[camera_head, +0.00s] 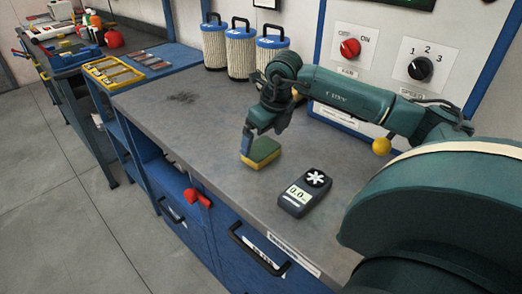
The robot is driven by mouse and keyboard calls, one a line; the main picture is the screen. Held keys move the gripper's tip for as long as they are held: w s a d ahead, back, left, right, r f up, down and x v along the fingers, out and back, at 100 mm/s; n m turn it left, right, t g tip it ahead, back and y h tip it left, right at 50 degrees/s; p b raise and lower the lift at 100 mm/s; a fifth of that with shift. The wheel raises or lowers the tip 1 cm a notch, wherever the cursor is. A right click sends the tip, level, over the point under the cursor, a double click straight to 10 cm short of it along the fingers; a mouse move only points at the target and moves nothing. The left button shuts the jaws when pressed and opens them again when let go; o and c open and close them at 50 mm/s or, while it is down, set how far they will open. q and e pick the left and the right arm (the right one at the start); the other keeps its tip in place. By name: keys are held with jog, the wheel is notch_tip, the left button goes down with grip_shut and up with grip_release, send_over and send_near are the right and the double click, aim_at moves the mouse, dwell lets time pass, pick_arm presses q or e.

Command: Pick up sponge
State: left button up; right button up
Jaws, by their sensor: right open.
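The sponge (263,152), green on top with yellow sides, lies on the grey bench top (215,125). My right arm reaches in from the right. My right gripper (249,143) points down at the sponge's left end and is open. Its fingers overlap that end in the picture. I cannot tell whether they touch the sponge, and part of that end is hidden. My left gripper is not in view.
A dark handheld meter (305,193) lies right of the sponge. Several filter canisters (241,52) stand at the back. A control panel (385,55) with red and black knobs is behind my arm.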

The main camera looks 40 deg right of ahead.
aim_at(262, 148)
jog(key=shift+x, duration=1.5)
jog(key=shift+c, duration=0.3)
jog(key=c, duration=0.7)
notch_tip(262, 148, up, 10)
jog(key=shift+r, duration=0.1)
jog(key=shift+c, duration=0.2)
jog(key=o, duration=0.4)
jog(key=c, duration=0.3)
